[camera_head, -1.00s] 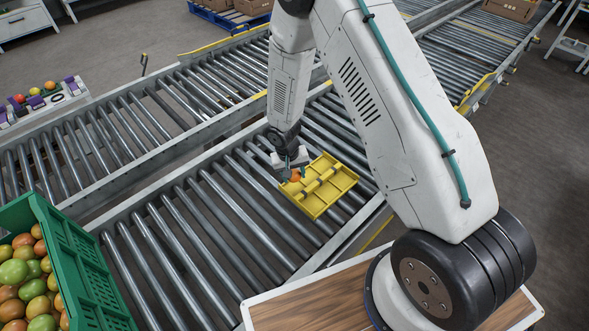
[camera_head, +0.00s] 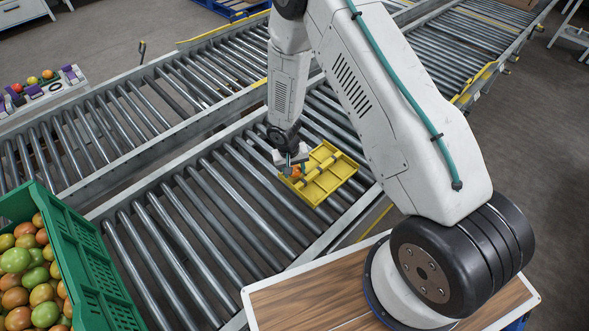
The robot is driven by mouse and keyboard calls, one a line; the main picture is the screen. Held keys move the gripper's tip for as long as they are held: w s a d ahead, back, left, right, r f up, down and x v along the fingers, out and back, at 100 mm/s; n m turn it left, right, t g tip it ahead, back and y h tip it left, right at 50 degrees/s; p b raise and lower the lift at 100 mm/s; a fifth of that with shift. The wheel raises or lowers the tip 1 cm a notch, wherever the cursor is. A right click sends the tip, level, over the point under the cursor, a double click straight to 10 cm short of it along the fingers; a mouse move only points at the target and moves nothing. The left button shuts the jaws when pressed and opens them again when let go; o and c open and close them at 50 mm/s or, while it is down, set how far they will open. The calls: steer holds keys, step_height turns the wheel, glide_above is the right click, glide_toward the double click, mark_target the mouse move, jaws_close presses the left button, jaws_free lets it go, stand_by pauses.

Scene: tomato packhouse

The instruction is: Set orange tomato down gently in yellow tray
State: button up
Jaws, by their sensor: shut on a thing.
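A yellow tray (camera_head: 325,187) with raised dividers lies on the near roller conveyor, right of centre. My gripper (camera_head: 293,167) is at the tray's left corner, pointing down. It is shut on the orange tomato (camera_head: 297,172), which shows partly between the fingers. The tomato is over or inside the left-end compartment; I cannot tell whether it touches the tray floor. The other compartments I can see look empty.
A green crate (camera_head: 95,265) full of red and green tomatoes stands at the lower left. The near conveyor's rollers (camera_head: 190,240) are bare left of the tray. A second conveyor (camera_head: 120,120) runs behind. A sorting strip with several tomatoes (camera_head: 40,85) is at the far left.

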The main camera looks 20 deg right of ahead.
steer(key=o, duration=0.8)
steer(key=c, duration=0.3)
steer(key=shift+r, duration=3.5)
